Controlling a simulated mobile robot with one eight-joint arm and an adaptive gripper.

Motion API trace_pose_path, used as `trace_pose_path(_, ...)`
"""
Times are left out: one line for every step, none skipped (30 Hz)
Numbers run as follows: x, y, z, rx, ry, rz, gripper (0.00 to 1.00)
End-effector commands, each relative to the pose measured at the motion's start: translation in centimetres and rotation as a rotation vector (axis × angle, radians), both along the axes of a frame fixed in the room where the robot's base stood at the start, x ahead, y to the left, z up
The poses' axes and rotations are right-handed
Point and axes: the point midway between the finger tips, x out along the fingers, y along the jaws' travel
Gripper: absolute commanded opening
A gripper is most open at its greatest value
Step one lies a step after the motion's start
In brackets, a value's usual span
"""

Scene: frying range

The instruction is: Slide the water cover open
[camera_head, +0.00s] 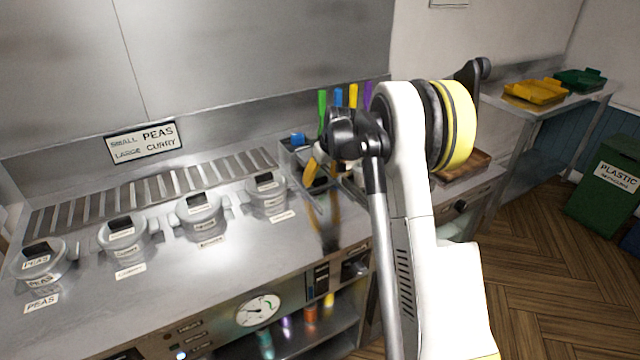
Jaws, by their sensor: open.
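My gripper (314,166) is mostly hidden behind the dark wrist of my arm. A yellowish finger part shows, pointing down and left over the right end of the steel counter. A small steel-edged well or bin (323,199) is below it, in front of the coloured handles. I cannot make out a label that marks the water cover, nor whether a cover there is open or shut. I cannot tell whether the gripper touches anything. No held object shows.
Several lidded tubs, one labelled PEAS (36,262), line the counter to the left. Coloured handles (338,98) stand behind my wrist. A wooden board (466,164) lies to the right. A dial (257,311) is on the counter's front. The counter's front middle is clear.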

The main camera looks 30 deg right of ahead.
Motion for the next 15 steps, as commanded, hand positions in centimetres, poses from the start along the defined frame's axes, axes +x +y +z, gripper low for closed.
trace_pose_path(0.21, 0.01, -0.58, 0.0, 0.0, 0.0, 0.68)
trace_pose_path(0.29, 0.02, -0.77, 0.0, 0.0, 0.0, 0.68)
trace_pose_path(0.37, 0.02, -0.93, 0.0, 0.0, 0.0, 0.68)
trace_pose_path(0.42, 0.02, -1.01, 0.0, 0.0, 0.0, 0.68)
trace_pose_path(0.44, 0.03, -1.06, 0.0, 0.0, 0.0, 0.68)
trace_pose_path(0.46, 0.03, -1.09, 0.0, 0.0, 0.0, 0.68)
trace_pose_path(0.46, 0.03, -1.1, 0.0, 0.0, 0.0, 0.68)
trace_pose_path(0.47, 0.03, -1.08, 0.0, 0.0, 0.0, 0.68)
trace_pose_path(0.46, 0.02, -1.06, 0.0, 0.0, 0.0, 0.68)
trace_pose_path(0.46, 0.03, -1.05, 0.0, 0.0, 0.0, 0.68)
trace_pose_path(0.46, 0.02, -1.05, 0.0, 0.0, 0.0, 0.68)
trace_pose_path(0.45, 0.02, -1.05, 0.0, 0.0, 0.0, 0.68)
trace_pose_path(0.45, 0.02, -1.05, 0.0, 0.0, 0.0, 0.64)
trace_pose_path(0.45, 0.02, -1.05, 0.0, 0.0, 0.0, 0.54)
trace_pose_path(0.45, 0.02, -1.05, 0.0, 0.0, 0.0, 0.42)
